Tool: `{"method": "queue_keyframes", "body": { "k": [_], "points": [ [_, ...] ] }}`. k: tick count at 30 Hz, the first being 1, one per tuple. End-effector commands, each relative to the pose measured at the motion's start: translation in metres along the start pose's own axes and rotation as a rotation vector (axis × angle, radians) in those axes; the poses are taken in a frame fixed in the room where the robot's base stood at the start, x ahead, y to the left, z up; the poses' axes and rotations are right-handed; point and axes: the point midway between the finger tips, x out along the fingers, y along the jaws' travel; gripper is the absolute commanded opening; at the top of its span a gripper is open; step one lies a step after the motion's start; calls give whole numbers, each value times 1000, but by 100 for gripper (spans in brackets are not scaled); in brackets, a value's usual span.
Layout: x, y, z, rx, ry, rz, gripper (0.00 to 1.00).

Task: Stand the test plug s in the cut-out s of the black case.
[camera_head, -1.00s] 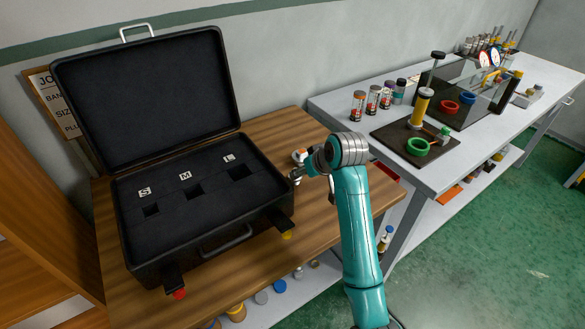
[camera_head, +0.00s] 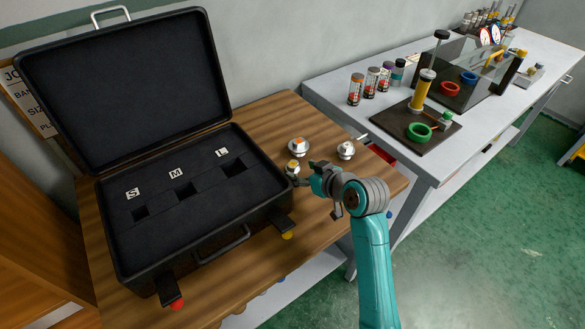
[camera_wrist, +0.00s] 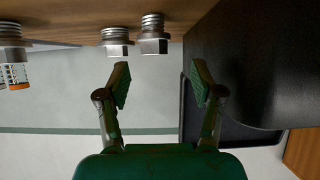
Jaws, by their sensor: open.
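The black case (camera_head: 213,250) stands open on the wooden table, with empty square cut-outs marked S (camera_head: 140,213), M (camera_head: 186,190) and L (camera_head: 233,168). My gripper (camera_head: 298,182) is open and empty beside the case, just in front of the yellow-topped plug. In the upside-down wrist view, one plug (camera_wrist: 153,35) lies ahead, between the finger lines (camera_wrist: 160,75).
The case's side wall (camera_wrist: 235,60) is close to one finger in the wrist view. The raised lid (camera_head: 125,85) stands at the back left. Bare table lies around the plugs.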

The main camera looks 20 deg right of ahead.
Motion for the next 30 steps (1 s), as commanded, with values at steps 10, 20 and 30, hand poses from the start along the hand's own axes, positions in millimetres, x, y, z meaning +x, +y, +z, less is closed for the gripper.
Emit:
{"method": "queue_keyframes", "body": {
  "k": [10, 20, 30],
  "points": [
    [28, 3, -2, 0, -1, 0, 66],
    [66, 8, -5, 0, -1, 0, 66],
    [67, 8, -4, 0, -1, 0, 46]
  ]
}}
